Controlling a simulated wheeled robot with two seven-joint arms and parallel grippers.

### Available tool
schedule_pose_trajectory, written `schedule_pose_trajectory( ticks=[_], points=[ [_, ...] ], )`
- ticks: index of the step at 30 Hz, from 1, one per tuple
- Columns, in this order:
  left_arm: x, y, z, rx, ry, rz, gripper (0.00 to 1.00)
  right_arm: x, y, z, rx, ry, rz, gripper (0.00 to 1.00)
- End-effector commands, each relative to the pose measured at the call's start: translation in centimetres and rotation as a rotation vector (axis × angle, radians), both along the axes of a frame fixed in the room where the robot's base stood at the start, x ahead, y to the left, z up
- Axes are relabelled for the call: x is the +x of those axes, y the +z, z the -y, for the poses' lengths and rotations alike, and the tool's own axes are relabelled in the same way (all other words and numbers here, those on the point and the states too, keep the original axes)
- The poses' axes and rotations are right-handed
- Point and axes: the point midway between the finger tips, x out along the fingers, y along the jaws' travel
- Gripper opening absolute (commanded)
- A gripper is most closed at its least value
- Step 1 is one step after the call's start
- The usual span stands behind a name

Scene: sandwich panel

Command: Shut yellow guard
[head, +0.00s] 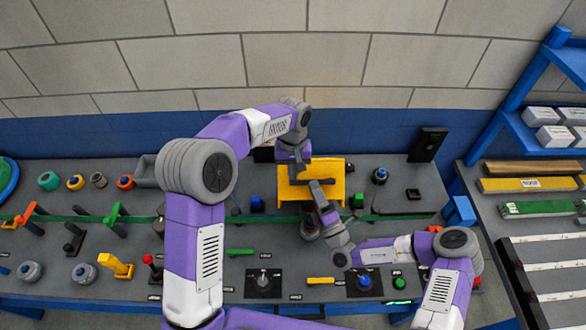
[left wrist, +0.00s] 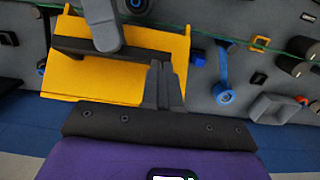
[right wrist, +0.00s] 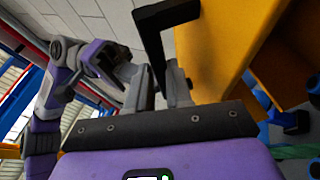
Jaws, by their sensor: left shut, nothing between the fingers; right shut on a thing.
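The yellow guard (head: 334,180) is a broad yellow plate at the back middle of the grey bench, with a black bar handle across it. In the left wrist view the guard (left wrist: 75,86) shows side flanges and the handle (left wrist: 132,57). My right gripper (head: 318,190) is shut on the handle, whose dark end runs between its fingers in the right wrist view (right wrist: 160,80). My left gripper (head: 298,165) is shut and empty, close to the guard's back edge; its fingers (left wrist: 163,85) overlap the plate in the left wrist view. I cannot tell how far the guard stands open.
A green strip (head: 400,216) crosses the bench. A black upright box (head: 427,143) stands at the back right. My arms cover much of the bench's middle.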

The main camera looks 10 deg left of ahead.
Motion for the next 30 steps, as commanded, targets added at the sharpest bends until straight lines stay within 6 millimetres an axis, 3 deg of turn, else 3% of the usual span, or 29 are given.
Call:
schedule_pose_trajectory(
  ticks=[1,13,14,18,30],
  points=[
    [-0.58,-0.33,0.10,0.001,-0.002,-0.007,0.00,0.09,-0.86,0.08,-0.010,0.000,-0.023,0.00],
    [-1.46,-0.88,0.31,0.001,-0.001,-0.020,0.00,0.20,-0.76,0.11,-0.010,-0.002,-0.019,0.00],
    [-1.47,-0.89,0.31,0.001,-0.001,-0.021,0.00,0.21,-0.75,0.11,-0.010,-0.002,-0.019,0.25],
    [-1.37,-0.92,0.27,0.001,-0.001,-0.018,0.00,0.19,-0.61,0.09,-0.009,-0.002,-0.016,0.43],
    [-1.12,-0.90,0.06,0.003,0.002,-0.009,0.00,-0.14,-0.53,0.24,-0.005,-0.002,-0.011,0.43]
  ],
)
